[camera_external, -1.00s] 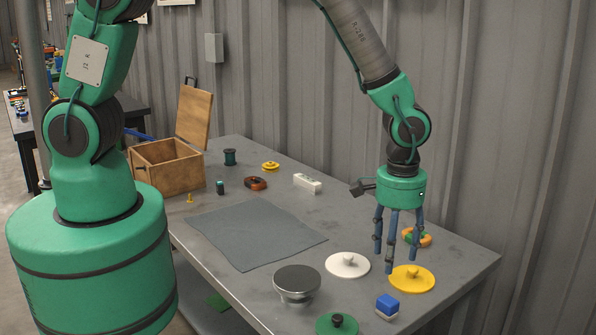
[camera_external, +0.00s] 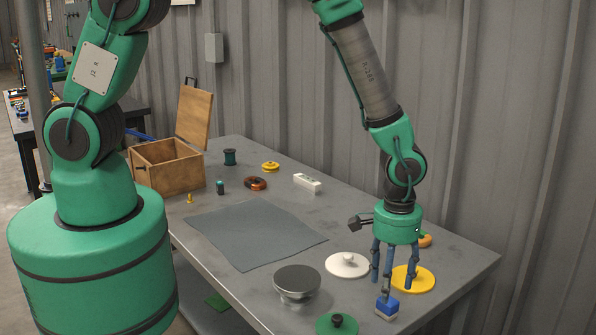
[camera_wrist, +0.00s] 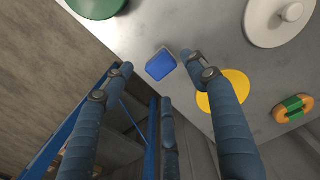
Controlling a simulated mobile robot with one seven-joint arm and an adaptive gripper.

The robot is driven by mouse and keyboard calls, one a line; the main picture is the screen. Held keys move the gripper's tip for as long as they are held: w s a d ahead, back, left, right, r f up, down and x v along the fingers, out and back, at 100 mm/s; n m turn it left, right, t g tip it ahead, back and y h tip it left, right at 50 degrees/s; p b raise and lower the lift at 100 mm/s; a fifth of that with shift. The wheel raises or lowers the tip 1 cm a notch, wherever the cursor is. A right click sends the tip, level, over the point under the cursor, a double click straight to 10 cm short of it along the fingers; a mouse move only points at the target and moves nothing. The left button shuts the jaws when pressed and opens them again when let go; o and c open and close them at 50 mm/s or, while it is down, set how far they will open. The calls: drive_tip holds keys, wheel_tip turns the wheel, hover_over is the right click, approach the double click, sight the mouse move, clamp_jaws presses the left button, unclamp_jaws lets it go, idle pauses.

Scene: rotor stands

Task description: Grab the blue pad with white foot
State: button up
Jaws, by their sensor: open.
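The blue pad with a white foot (camera_external: 387,307) stands near the front right edge of the grey table. Its blue top also shows in the wrist view (camera_wrist: 160,65), beyond the fingertips. My gripper (camera_external: 390,282) points down with its blue fingers spread, open and empty. One fingertip is just above or in front of the pad in the external view; I cannot tell whether it touches. In the wrist view, my gripper (camera_wrist: 158,80) has its fingers apart, with the pad lying between the left and right fingertips.
A yellow disc (camera_external: 422,281) lies close behind the fingers, with an orange and green ring (camera_external: 425,240) behind it. A white knobbed disc (camera_external: 347,266), a round grey-topped stand (camera_external: 297,280) and a green knobbed disc (camera_external: 326,325) are to the left. The grey mat (camera_external: 250,235) is clear.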

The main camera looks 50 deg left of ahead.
sight(387, 308)
drive_tip(key=shift+f, duration=0.1)
drive_tip(key=shift+w+f+b, duration=0.1)
drive_tip(key=shift+f+b, duration=0.3)
drive_tip(key=shift+f, duration=2.1)
drive_tip(key=shift+c, duration=0.2)
drive_tip(key=c, duration=1.3)
